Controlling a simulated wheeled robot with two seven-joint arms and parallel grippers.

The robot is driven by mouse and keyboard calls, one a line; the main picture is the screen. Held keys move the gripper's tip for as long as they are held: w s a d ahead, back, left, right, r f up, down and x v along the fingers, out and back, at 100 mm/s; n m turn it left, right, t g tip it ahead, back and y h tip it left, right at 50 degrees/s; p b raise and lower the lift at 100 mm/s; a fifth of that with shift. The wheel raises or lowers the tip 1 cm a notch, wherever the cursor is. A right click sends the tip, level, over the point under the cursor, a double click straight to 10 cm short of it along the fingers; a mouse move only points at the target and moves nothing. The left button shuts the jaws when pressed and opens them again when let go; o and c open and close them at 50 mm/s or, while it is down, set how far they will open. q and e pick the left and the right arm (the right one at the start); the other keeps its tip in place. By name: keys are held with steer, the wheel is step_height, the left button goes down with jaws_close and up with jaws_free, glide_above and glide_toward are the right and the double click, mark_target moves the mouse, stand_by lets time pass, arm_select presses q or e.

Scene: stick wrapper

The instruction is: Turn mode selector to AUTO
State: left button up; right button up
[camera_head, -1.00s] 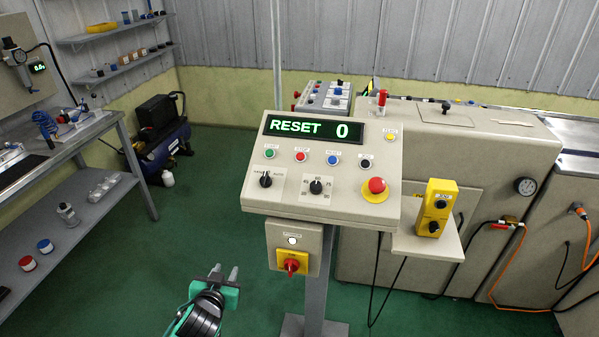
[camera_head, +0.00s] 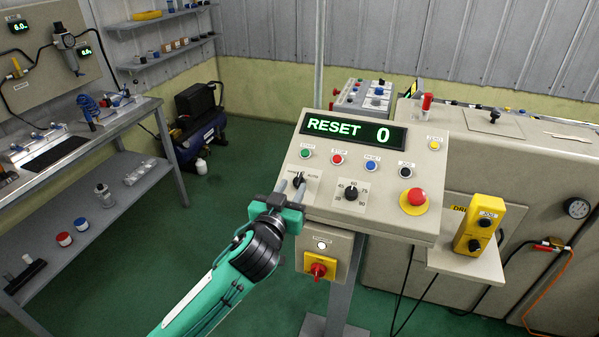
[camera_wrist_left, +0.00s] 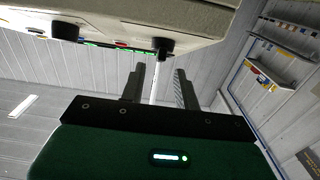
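The mode selector (camera_head: 299,180) is a black knob at the lower left of the sloped control panel (camera_head: 384,220), with an AUTO label on its right. Its pointer direction is too small to tell. My left gripper (camera_head: 291,188) is at the panel's lower left edge, its fingers close by the selector and partly covering it. In the left wrist view the two fingers (camera_wrist_left: 160,84) stand apart with nothing between them. A black knob, seemingly the selector (camera_wrist_left: 163,47), sticks out of the panel just beyond the fingertips. My right gripper is not in view.
A second black knob (camera_head: 351,192) sits right of the selector, and a red emergency button (camera_head: 416,197) farther right. Green, red, blue and black buttons run above. A box with a red and yellow switch (camera_head: 319,267) hangs below the panel. The display (camera_head: 354,130) reads RESET 0.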

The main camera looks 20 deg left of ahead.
mark_target(298, 178)
arm_select(q)
steer(key=w+p, duration=0.1)
steer(key=w, duration=0.5)
steer(key=shift+d, duration=0.1)
steer(key=shift+s, duration=0.1)
jaws_close()
